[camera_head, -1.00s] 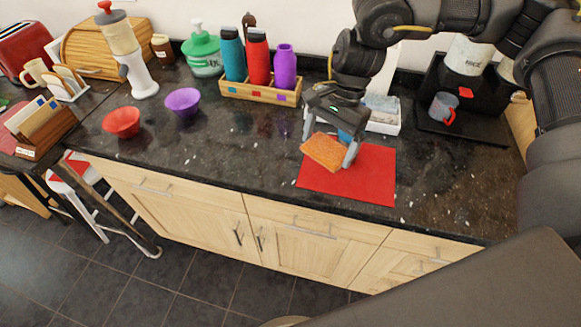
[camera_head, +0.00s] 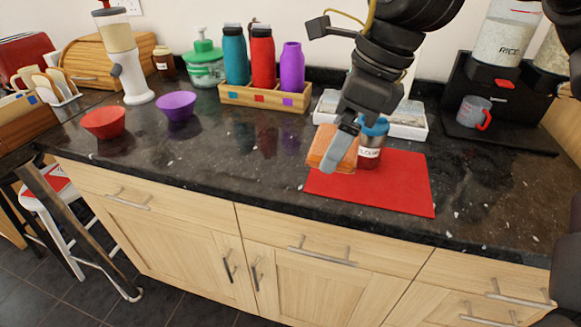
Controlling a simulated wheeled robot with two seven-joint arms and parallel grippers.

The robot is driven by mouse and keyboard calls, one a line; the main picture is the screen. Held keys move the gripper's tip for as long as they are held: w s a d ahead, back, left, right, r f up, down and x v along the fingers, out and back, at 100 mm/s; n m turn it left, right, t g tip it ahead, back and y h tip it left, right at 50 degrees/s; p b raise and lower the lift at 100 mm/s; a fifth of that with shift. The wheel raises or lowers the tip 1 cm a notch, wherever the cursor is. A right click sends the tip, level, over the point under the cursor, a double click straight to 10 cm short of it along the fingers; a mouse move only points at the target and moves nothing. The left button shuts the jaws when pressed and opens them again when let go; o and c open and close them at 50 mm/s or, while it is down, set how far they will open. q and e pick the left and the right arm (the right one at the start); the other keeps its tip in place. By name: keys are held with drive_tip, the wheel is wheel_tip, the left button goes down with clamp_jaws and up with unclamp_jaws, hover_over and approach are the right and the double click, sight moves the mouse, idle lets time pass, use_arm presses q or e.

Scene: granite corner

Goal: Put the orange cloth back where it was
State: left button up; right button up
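The orange cloth (camera_head: 318,146), a thick folded pad, is at the rear left edge of the red mat (camera_head: 395,185). My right gripper (camera_head: 338,152) comes down from the upper right, with one finger across the cloth's front face. The other finger is hidden behind; the gripper appears shut on the cloth. The cloth looks tilted, and I cannot tell whether it touches the counter. A labelled jar with a blue lid (camera_head: 371,150) stands right beside the cloth, at the mat's back edge. My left gripper is not in view.
Behind the gripper is a white tray (camera_head: 408,131). A wooden rack (camera_head: 262,97) of bottles, purple bowl (camera_head: 177,105) and red bowl (camera_head: 104,123) stand to the left. A grey cup (camera_head: 473,112) is in the black dispenser at right. The counter's middle left is clear.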

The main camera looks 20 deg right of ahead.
drive_tip(key=w+a+f, duration=0.2)
drive_tip(key=w+f, duration=0.2)
drive_tip(key=w, duration=0.4)
hover_over(288, 166)
drive_tip(key=s+d, duration=0.1)
drive_tip(key=f, duration=0.2)
drive_tip(key=f+p, duration=0.1)
drive_tip(key=f, duration=0.2)
drive_tip(key=shift+s, duration=0.2)
drive_tip(key=shift+w+f, duration=0.2)
drive_tip(key=f, duration=0.3)
drive_tip(key=shift+w+f, duration=0.2)
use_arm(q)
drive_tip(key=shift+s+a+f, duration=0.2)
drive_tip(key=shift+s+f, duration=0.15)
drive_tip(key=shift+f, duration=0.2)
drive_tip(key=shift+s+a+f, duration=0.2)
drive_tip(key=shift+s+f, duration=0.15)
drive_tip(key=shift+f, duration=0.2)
use_arm(e)
drive_tip(key=shift+f, duration=0.1)
drive_tip(key=shift+f, duration=0.1)
drive_tip(key=o, duration=0.6)
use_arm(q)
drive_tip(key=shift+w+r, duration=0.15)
use_arm(e)
drive_tip(key=shift+o, duration=0.4)
